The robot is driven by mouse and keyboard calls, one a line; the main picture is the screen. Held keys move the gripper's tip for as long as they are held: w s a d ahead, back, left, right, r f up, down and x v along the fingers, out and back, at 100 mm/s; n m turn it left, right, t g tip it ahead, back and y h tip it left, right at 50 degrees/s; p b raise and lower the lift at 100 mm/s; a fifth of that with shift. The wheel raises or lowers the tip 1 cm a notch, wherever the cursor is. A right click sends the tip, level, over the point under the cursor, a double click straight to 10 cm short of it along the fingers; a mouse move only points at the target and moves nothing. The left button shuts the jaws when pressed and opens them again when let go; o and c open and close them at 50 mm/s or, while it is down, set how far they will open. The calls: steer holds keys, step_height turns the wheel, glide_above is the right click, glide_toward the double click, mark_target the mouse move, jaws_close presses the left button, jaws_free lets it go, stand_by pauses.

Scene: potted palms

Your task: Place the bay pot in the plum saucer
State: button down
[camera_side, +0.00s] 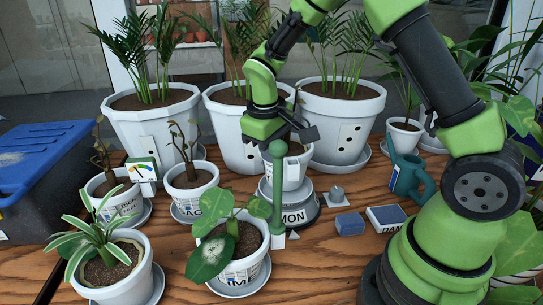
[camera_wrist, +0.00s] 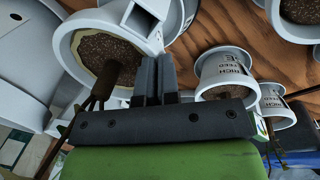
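My gripper (camera_side: 297,138) is at the centre, pointing down over a white pot (camera_side: 291,172). In the wrist view my gripper's dark fingers (camera_wrist: 157,72) are close together at the rim of a white pot with dark soil and a brown stem (camera_wrist: 78,72); they appear shut on its wall. The pot is above a grey round stand (camera_side: 304,206) whose label partly reads "MON"; whether it touches is unclear. A green post hides part of both. I cannot read "bay" on any pot or "plum" on any saucer.
A green round-topped post (camera_side: 277,190) stands right in front. Small potted plants (camera_side: 190,192) (camera_side: 240,262) crowd the left and front; large palm pots (camera_side: 340,125) line the back. A teal watering can (camera_side: 408,178) and blue blocks (camera_side: 350,223) are at right. Bare wood shows front centre.

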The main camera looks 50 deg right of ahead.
steer(key=shift+f, duration=0.6)
steer(key=c, duration=1.4)
jaws_free()
steer(key=shift+o, duration=0.2)
